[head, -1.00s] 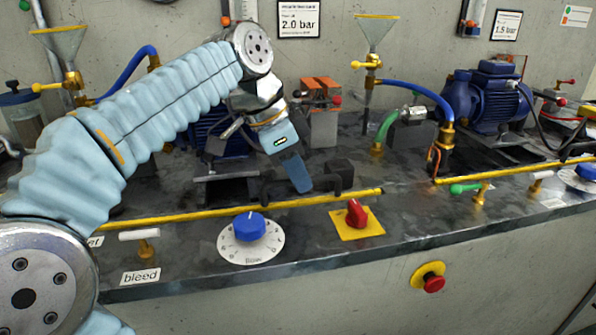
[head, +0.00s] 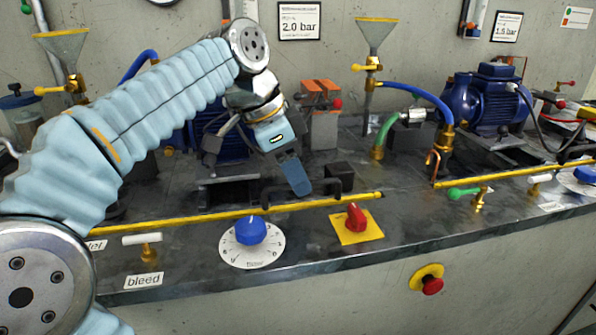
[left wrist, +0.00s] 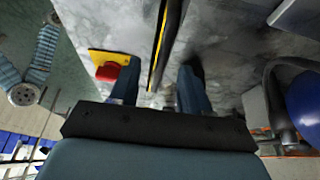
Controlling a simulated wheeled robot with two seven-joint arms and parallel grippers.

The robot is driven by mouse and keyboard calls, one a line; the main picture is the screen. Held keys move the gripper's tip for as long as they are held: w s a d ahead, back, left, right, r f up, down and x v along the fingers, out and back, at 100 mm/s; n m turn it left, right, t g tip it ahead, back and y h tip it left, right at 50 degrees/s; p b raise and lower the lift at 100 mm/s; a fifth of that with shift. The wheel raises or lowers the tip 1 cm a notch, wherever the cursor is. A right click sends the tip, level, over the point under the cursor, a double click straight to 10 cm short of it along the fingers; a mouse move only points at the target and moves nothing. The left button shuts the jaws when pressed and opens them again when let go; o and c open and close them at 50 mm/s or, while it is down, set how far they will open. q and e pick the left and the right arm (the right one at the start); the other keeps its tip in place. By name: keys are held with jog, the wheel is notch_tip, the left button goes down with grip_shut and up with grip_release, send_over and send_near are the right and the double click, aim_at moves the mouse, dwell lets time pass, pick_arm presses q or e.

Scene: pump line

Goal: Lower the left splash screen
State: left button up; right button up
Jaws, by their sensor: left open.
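The left splash screen shows as a long yellow edge strip (head: 190,217) along the front of the bench, with a black bar handle (head: 325,183) near its right end. Its clear pane is hard to make out, so I cannot tell its exact height. My left gripper (head: 298,188) is at the handle, pointing down. In the left wrist view its fingers (left wrist: 160,90) are apart, with the dark handle bar (left wrist: 174,30) and yellow strip (left wrist: 158,45) running between them. I cannot tell whether either finger touches the bar. My right gripper is out of view.
A blue dial knob (head: 250,231) and a red switch on a yellow plate (head: 354,238) sit in front of the strip. A small black block (head: 339,174) stands just behind the handle. A blue pump (head: 488,100) and a red emergency button (head: 432,285) are to the right.

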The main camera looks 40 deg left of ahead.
pick_arm(q)
jog(key=shift+p+v, duration=1.9)
jog(key=shift+v, duration=0.85)
